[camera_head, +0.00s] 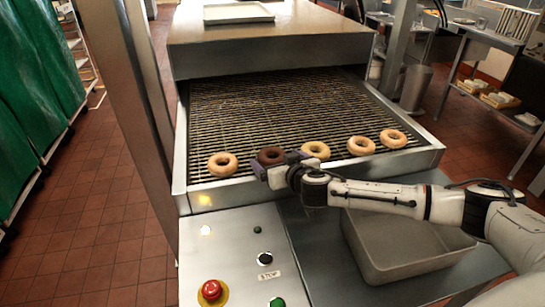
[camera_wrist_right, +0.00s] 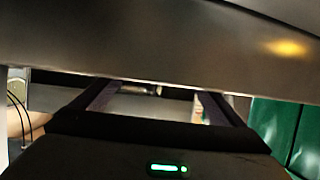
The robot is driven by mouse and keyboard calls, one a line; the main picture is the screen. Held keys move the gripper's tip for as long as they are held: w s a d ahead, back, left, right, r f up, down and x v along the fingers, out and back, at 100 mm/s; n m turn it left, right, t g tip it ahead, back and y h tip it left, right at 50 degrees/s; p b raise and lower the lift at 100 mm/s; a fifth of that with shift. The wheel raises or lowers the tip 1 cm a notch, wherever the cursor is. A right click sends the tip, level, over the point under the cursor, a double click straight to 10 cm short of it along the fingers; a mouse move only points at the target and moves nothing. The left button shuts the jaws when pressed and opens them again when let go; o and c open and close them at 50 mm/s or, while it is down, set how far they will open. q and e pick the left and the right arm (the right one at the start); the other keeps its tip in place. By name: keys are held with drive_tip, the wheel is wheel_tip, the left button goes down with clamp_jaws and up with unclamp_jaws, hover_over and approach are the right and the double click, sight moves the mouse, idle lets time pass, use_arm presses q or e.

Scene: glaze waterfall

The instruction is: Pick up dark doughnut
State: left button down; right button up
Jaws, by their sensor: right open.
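The dark doughnut (camera_head: 271,155) lies on the wire conveyor near its front edge, second from the left in a row of paler doughnuts. My right gripper (camera_head: 275,168) is at the conveyor's front rim, just in front of the dark doughnut and partly overlapping its lower edge in the head view. The right gripper is open. In the right wrist view its two dark fingers (camera_wrist_right: 155,95) reach forward with a gap between them, under a broad metal surface; no doughnut shows there. I cannot tell whether the fingers touch the doughnut. My left gripper is not in view.
Pale doughnuts (camera_head: 222,164) (camera_head: 315,150) (camera_head: 361,146) (camera_head: 393,139) lie on the conveyor (camera_head: 280,110) beside the dark one. A grey metal bin (camera_head: 420,262) stands below my right forearm. A control panel (camera_head: 232,262) with a red button (camera_head: 211,291) is at the front left.

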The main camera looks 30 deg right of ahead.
drive_tip(key=shift+x, duration=0.9)
drive_tip(key=c, duration=1.1)
drive_tip(key=shift+c, duration=0.2)
